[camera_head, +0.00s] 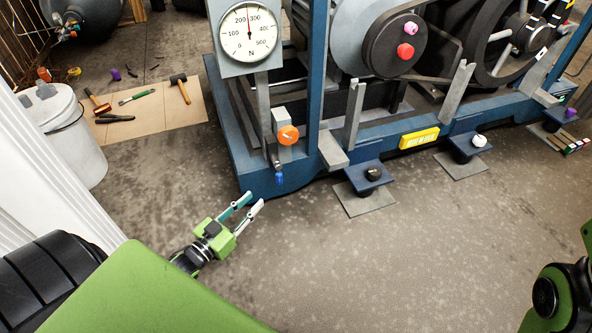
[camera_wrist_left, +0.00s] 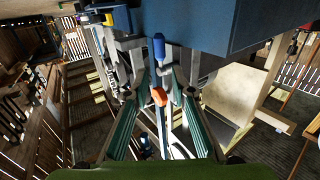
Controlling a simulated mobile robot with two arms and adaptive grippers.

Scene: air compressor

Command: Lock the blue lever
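The blue lever (camera_head: 279,178) is small and hangs at the lower front corner of the compressor's blue frame, below an orange knob (camera_head: 288,135). In the left wrist view the blue lever (camera_wrist_left: 159,48) shows ahead, just beyond the fingertips. My left gripper (camera_head: 256,198) is open and empty, a little left of and below the lever in the head view, apart from it. In the wrist view my left gripper (camera_wrist_left: 163,76) has its fingers spread, with the orange knob (camera_wrist_left: 158,96) seen between them. My right gripper is out of view; only part of that arm shows.
Frame feet and bolts (camera_head: 373,174) stick out to the right. A white bucket (camera_head: 70,135) and tools on cardboard (camera_head: 150,119) lie left. The floor in front is clear.

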